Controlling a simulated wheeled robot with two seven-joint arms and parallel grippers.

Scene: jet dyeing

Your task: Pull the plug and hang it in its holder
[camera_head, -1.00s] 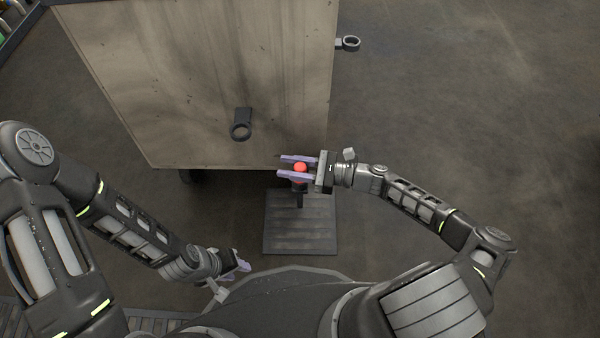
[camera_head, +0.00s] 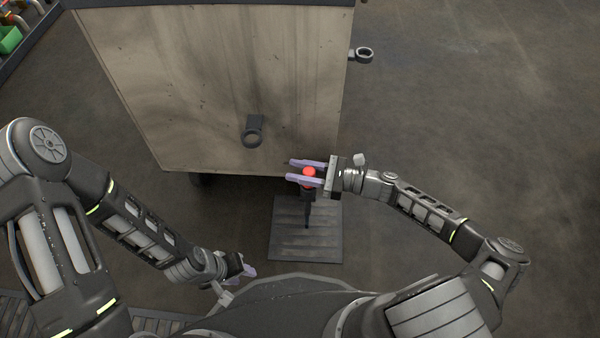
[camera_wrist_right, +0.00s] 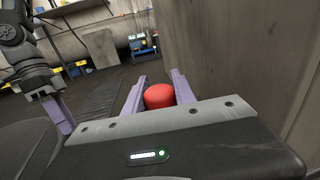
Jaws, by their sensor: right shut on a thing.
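The plug has a red knob (camera_head: 309,171) and a black, narrowing body (camera_head: 308,195) that hangs below it. My right gripper (camera_head: 305,172) is shut on it, one lilac finger on each side of the red knob, close to the cart's near face. The red knob also shows between the fingers in the right wrist view (camera_wrist_right: 158,96). One ring-shaped holder (camera_head: 252,134) sits on the cart's near face, left of the plug. Another ring (camera_head: 363,54) sticks out from the cart's right side. Both rings look empty. My left gripper (camera_head: 243,268) is low, near my body; its opening is unclear.
The large stained cart (camera_head: 210,80) fills the upper middle. A dark ribbed plate (camera_head: 290,245) lies on the floor below the plug. The floor to the right of the cart is clear. Colourful items (camera_head: 10,40) stand at the far upper left.

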